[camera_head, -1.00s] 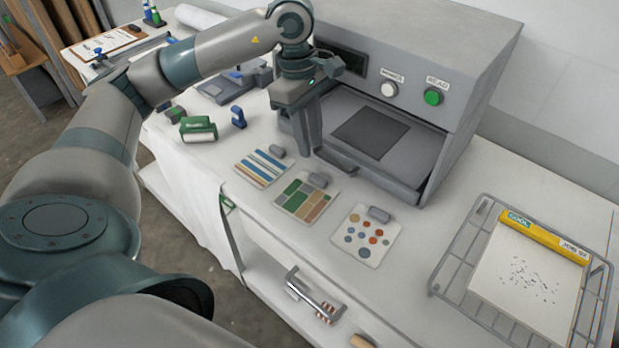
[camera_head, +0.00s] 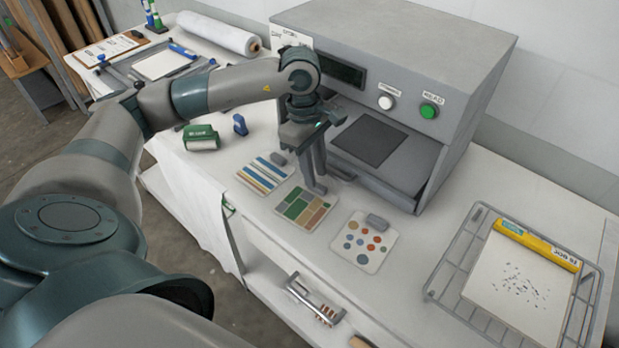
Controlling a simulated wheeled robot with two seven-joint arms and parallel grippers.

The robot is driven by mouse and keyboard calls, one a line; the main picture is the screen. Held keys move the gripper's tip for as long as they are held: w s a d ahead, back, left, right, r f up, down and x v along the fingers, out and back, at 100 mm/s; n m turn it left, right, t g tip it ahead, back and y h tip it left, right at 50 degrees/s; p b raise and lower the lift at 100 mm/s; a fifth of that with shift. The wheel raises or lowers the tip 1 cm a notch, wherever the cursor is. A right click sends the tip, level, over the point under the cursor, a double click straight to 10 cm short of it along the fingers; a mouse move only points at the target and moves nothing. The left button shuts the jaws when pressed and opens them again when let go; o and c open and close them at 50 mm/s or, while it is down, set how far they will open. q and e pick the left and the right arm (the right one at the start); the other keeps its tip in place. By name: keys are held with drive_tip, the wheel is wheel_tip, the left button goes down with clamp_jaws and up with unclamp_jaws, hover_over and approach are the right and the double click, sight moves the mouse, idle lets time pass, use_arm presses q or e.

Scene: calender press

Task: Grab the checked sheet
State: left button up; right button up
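The checked sheet (camera_head: 300,212), a pale card with green, tan and brown blocks, lies flat on the white bench in the middle of a row of three. My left gripper (camera_head: 316,189) points down at its far edge, where its small grey tab was visible before. The fingers now hide that tab. I cannot tell whether they are closed on it. The striped sheet (camera_head: 262,177) lies to the left and the dotted sheet (camera_head: 358,247) to the right, each with a grey tab. My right gripper is out of view.
The grey press (camera_head: 400,60) stands right behind the sheets, its dark plate (camera_head: 369,141) in the open front. A wire tray (camera_head: 450,262) holding a speckled sheet and yellow bar is at the right. A green-and-white block (camera_head: 201,138) and blue item (camera_head: 240,125) stand left.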

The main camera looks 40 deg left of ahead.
sight(318, 186)
use_arm(q)
drive_tip(key=shift+d+f+p, duration=0.15)
drive_tip(key=shift+f+p, duration=0.15)
drive_tip(key=shift+f, duration=0.5)
drive_tip(key=shift+d+f+p, duration=0.15)
drive_tip(key=shift+f+p, duration=0.15)
drive_tip(key=shift+f, duration=0.5)
clamp_jaws()
